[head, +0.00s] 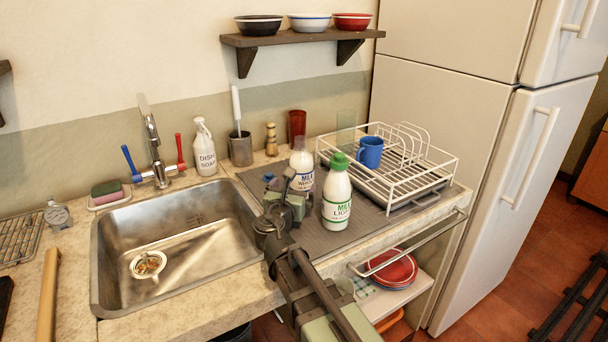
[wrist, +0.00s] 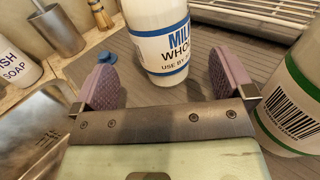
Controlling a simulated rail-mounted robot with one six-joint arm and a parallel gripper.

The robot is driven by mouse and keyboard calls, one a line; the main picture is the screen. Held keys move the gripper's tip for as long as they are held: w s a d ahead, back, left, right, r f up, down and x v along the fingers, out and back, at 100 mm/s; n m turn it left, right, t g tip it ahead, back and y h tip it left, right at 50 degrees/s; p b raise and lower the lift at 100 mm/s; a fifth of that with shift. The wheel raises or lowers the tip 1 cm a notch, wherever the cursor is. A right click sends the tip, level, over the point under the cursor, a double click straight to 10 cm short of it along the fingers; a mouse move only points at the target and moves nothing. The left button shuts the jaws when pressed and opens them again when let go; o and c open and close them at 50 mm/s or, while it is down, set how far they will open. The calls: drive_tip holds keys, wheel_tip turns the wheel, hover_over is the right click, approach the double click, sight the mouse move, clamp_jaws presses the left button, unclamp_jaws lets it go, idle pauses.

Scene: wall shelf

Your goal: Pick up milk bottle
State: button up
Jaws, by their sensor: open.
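Two milk bottles stand upright on the grey mat (head: 268,183). One milk bottle with a blue label (head: 302,163) stands farther back; the other, with a green cap and green label (head: 337,195), stands in front and to its right. In the wrist view the blue-label bottle (wrist: 162,35) is just beyond and between the fingertips, and the green-label bottle (wrist: 295,95) is outside the right finger. My gripper (head: 288,190) is open and empty, left of the green-capped bottle. Its two purple pads show apart in the wrist view (wrist: 164,80). In the head view it partly hides the blue-label bottle's lower part.
A white dish rack (head: 395,185) with a blue mug (head: 369,152) stands to the right. A red cup (head: 297,126), brush holder (head: 240,150) and dish soap (head: 204,150) stand along the wall. The sink (head: 180,265) is left. A shelf (head: 300,37) hangs above.

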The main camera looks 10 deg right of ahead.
sight(302, 173)
drive_tip(key=x, duration=0.7)
drive_tip(key=shift+w+d+r, duration=0.1)
drive_tip(key=shift+w+d, duration=0.05)
drive_tip(key=shift+w, duration=0.1)
drive_tip(key=c, duration=1.3)
drive_tip(key=shift+r, duration=0.2)
wheel_tip(302, 173, up, 20)
drive_tip(key=p, duration=2)
drive_tip(key=shift+f, duration=0.2)
